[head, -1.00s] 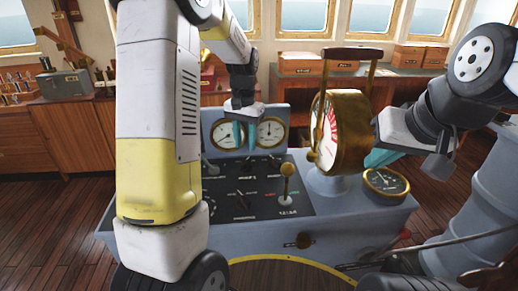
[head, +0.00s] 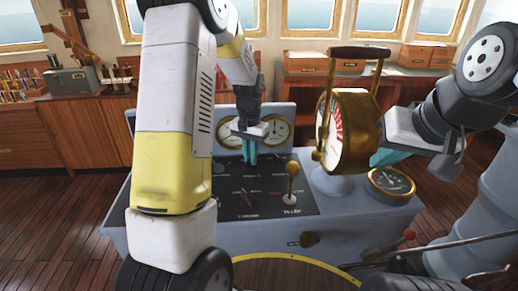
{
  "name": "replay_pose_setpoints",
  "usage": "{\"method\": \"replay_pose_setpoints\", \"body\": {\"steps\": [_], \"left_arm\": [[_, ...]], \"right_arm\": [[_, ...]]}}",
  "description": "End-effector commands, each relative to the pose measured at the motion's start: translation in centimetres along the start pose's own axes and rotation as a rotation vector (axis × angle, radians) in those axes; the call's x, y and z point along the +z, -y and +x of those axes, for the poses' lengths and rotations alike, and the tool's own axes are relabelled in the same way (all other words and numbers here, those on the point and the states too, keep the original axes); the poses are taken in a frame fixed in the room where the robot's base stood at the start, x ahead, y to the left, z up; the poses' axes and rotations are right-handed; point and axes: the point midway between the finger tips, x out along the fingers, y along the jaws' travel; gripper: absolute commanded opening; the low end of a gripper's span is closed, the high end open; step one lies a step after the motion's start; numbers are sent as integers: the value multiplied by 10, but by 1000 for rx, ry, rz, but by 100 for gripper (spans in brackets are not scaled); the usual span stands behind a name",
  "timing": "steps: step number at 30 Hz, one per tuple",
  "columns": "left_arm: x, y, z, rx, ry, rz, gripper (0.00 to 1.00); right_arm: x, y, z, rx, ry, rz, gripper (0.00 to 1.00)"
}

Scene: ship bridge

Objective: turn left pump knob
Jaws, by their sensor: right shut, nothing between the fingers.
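The dark control panel (head: 265,203) on the grey console carries several small dark knobs with pale labels. The labels are too small to read surely, so I cannot tell which knob is the left pump knob; one dark knob (head: 246,198) shows near the panel's middle. My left gripper (head: 250,157) points down over the back of the panel, in front of the two round gauges. Its teal fingers look close together, but their gap is unclear. My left arm hides the panel's left part. My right gripper (head: 383,157) is shut and empty, right of the brass telegraph.
The brass telegraph (head: 355,132) with its tall handle stands on the console between my grippers. A brass-knobbed lever (head: 292,180) rises from the panel's right side. A round gauge (head: 391,182) lies at the console's right. Two upright gauges (head: 276,130) stand at the back.

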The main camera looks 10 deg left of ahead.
Motion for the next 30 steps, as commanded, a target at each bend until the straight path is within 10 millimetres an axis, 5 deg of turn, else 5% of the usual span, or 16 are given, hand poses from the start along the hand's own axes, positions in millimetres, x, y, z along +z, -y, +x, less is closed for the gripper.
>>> {"method": "replay_pose_setpoints", "body": {"steps": [14,30], "left_arm": [[0,0,0,0,0,-63,0],[-1,-2,-1,0,0,-509,0]], "right_arm": [[0,0,0,0,0,0,0],[0,0,0,0,0,0,0]]}}
